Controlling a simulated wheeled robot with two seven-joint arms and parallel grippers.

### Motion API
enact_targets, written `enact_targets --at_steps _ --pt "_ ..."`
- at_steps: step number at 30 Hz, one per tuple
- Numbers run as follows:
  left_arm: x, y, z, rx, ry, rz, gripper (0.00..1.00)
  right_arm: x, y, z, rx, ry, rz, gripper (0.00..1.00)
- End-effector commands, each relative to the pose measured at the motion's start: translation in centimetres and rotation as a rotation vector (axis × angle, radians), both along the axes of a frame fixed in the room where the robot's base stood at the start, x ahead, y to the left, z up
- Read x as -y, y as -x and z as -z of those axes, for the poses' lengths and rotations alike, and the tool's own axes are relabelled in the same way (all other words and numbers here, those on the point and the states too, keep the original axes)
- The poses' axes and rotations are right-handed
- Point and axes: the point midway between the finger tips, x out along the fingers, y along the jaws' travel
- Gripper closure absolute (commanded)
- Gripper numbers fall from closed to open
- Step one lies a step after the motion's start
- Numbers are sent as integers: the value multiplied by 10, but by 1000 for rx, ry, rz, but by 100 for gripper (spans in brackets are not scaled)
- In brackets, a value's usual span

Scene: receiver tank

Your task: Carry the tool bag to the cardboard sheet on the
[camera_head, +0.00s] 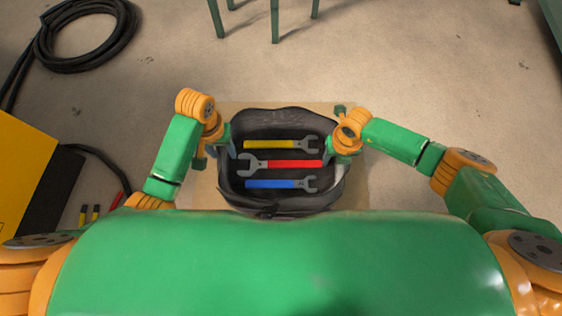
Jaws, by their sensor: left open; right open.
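The black tool bag (277,122) stands open on the cardboard sheet (361,187), seen from above. In it lie a yellow-handled wrench (270,145), a red-handled wrench (293,164) and a blue-handled wrench (270,184). My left gripper (222,150) is open at the bag's left side. My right gripper (340,135) is open at the bag's upper right side. Both fingertips are partly hidden, so I cannot tell whether they touch the bag. My green body hides the area below the bag.
A coiled black hose (90,62) lies on the floor at the upper left. A yellow box-like machine (30,175) with cables stands at the left edge. Green legs (275,22) of a stand are at the top. The floor to the upper right is mostly clear.

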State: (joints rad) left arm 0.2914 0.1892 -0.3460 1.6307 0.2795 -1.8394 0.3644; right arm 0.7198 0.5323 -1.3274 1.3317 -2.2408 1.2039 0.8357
Motion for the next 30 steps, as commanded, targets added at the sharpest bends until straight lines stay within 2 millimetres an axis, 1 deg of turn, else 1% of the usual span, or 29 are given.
enact_targets --at_steps 1,3,5,7,8,15,18,21,24,30 --pt "0 -1 -8 3 1 0 51 0 0 0 0 -1 0 50" --pt "0 -1 -15 2 0 0 51 0 0 0 0 -1 0 50" --pt "0 0 -19 0 0 0 51 -1 0 -1 1 -2 0 50" --pt "0 0 -21 0 0 0 51 -1 -1 -9 3 -4 0 50" --pt "0 0 -21 0 0 0 51 -1 -1 -14 3 -3 0 50" --pt "0 0 -21 -1 0 0 51 0 -2 -81 5 -2 -1 50" --pt "0 0 -20 -1 0 0 51 0 -1 -103 4 -2 0 50" --pt "0 0 -20 -1 0 0 51 0 -1 -115 2 -2 0 50" --pt "0 0 -20 -1 0 0 51 0 0 -120 1 0 -1 50" --pt "0 0 -20 -1 0 0 51 0 0 -120 0 0 0 50"
